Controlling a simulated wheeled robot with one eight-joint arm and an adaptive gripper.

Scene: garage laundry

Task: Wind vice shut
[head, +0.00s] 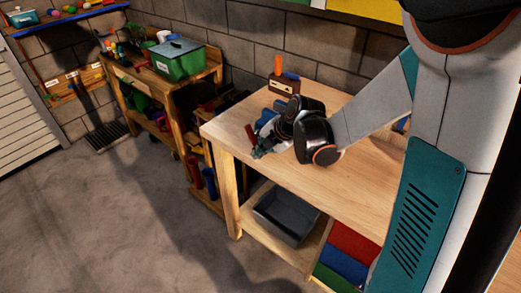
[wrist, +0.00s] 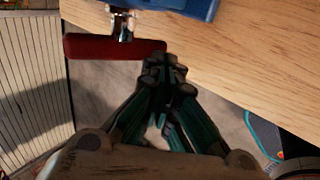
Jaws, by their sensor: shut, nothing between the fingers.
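The blue vice (head: 268,116) sits at the near left corner of the wooden workbench, largely hidden behind my arm in the head view. In the wrist view its blue body (wrist: 185,8) shows at the top edge, with a shiny metal screw end and a dark red handle bar (wrist: 105,47) lying crosswise beyond the bench edge. My gripper (wrist: 165,66) is shut and empty, its tips just below the right end of the handle bar. I cannot tell whether they touch it. In the head view my gripper (head: 259,153) is at the bench edge beside the vice.
The workbench top (head: 345,178) is mostly bare. An orange-handled tool in a wooden holder (head: 284,84) stands at the back. A grey bin (head: 287,212) is on the shelf below. A second bench with a green box (head: 178,62) stands to the left. The floor in front is clear.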

